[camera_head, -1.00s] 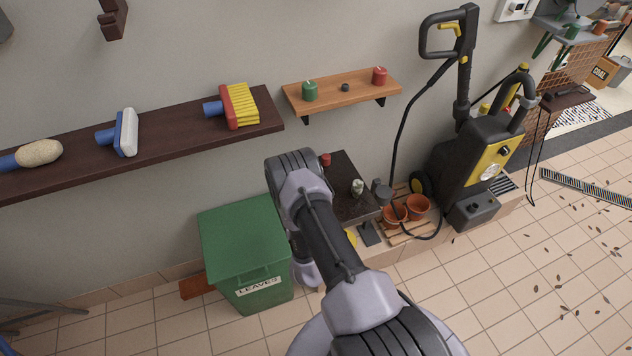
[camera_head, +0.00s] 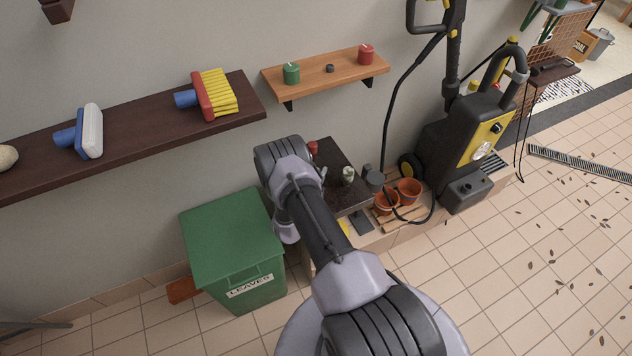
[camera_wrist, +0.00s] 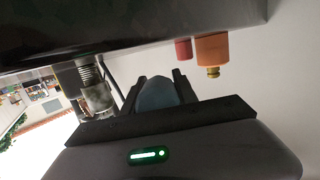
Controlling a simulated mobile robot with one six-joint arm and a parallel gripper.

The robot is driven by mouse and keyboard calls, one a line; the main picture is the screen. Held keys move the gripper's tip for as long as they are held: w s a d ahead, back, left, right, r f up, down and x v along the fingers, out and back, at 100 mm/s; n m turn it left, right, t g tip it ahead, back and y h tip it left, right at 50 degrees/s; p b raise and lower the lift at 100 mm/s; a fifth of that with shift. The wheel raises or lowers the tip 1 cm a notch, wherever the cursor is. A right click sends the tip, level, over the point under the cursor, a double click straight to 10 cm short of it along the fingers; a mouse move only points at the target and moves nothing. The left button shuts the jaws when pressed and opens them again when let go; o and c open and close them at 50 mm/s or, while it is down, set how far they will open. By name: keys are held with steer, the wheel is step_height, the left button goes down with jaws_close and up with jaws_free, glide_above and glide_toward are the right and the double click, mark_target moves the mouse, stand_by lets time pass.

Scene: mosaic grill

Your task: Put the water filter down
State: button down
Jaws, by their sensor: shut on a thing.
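My gripper (camera_wrist: 159,84) is shut on a smooth, rounded, blue-grey thing (camera_wrist: 157,96), which I take to be the water filter. Only its rounded end shows between the fingers, and I cannot tell its full shape. In the head view my arm hides the gripper and most of what it holds. The dark tabletop (camera_head: 332,155) lies just beyond my wrist. In the wrist view, which looks turned over, this dark surface (camera_wrist: 120,25) fills the top, with a visible gap between it and the held thing.
On the dark top stand a red item (camera_head: 312,148) and a small pale item (camera_head: 348,175). The wrist view shows an orange item (camera_wrist: 212,50) and a clear one (camera_wrist: 98,97). A green bin (camera_head: 232,240) stands left; clay pots (camera_head: 409,190) and a pressure washer (camera_head: 470,140) stand right.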

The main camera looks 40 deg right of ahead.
step_height(320, 180, down, 3)
steer(key=shift+f+b, duration=0.15)
steer(key=shift+b, duration=0.55)
steer(key=shift+r, duration=0.25)
steer(key=shift+f, duration=0.15)
steer(key=c, duration=1)
jaws_free()
steer(key=shift+o, duration=0.2)
steer(key=shift+r, duration=0.2)
steer(key=p+v, duration=0.4)
steer(key=v, duration=0.7)
steer(key=shift+s+a+p, duration=0.1)
steer(key=shift+a+p, duration=0.05)
steer(key=shift+p, duration=0.25)
steer(key=shift+s+a, duration=0.25)
steer(key=shift+a, duration=0.05)
